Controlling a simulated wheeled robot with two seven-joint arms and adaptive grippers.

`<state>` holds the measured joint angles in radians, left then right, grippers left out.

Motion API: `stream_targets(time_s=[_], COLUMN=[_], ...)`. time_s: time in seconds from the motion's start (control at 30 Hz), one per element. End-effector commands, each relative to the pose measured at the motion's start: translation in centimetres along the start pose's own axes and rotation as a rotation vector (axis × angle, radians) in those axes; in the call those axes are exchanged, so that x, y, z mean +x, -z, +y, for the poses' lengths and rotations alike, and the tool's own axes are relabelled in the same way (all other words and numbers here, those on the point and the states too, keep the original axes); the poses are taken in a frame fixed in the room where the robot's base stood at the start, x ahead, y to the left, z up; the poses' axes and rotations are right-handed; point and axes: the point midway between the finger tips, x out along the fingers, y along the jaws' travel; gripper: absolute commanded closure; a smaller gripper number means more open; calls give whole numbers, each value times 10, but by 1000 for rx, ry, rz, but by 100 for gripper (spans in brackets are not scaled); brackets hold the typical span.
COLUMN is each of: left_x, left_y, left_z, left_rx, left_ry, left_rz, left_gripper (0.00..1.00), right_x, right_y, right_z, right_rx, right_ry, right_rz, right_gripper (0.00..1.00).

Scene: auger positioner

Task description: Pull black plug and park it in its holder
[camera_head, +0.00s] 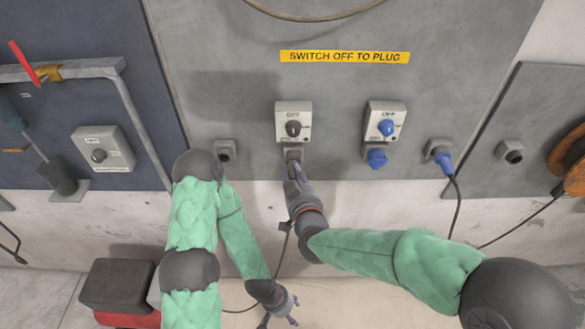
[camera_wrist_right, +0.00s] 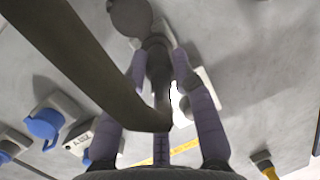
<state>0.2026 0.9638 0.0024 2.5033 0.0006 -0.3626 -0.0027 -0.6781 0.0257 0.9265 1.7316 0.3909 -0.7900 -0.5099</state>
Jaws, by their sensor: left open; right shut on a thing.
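The black plug (camera_wrist_right: 158,70) sits at the grey socket (camera_head: 293,154) below the left switch box (camera_head: 293,122). My right gripper (camera_head: 292,172) is shut on the plug, with a finger on each side in the right wrist view (camera_wrist_right: 160,75). The plug points into the socket; how deep it sits cannot be told. Its thick dark cable (camera_wrist_right: 85,60) crosses the right wrist view. A grey angled holder (camera_head: 225,150) with a dark opening is on the panel left of the socket. My left gripper (camera_head: 290,308) is open and low, near the floor, away from the plug.
A second switch box (camera_head: 386,120) has a blue-capped socket (camera_head: 376,158) below it. A blue plug (camera_head: 443,160) sits in a holder to its right, its cable hanging. Another grey holder (camera_head: 511,152) is farther right. A dark box (camera_head: 117,286) stands lower left.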

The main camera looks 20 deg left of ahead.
Motion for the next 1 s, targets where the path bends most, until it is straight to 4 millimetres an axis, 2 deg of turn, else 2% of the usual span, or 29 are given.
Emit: stream_targets(time_s=[0.33, 0.37, 0.43, 0.47, 1.0], left_x=[0, 0, 0, 0, -1], left_y=[0, 0, 0, 0, 0], left_z=[0, 0, 0, 0, 0], left_rx=[0, 0, 0, 0, 0], left_ry=[0, 0, 0, 0, 0], left_rz=[0, 0, 0, 0, 0], left_gripper=[44, 44, 44, 44, 44], right_x=[1, 1, 1, 1, -10], right_y=[0, 0, 0, 0, -2], right_z=[-2, -2, -2, -2, -5], right_rx=[0, 0, 0, 0, -1], right_ry=[0, 0, 0, 0, 3], right_rz=[1, 1, 1, 1, 1], right_gripper=[100, 76, 95, 100, 100])
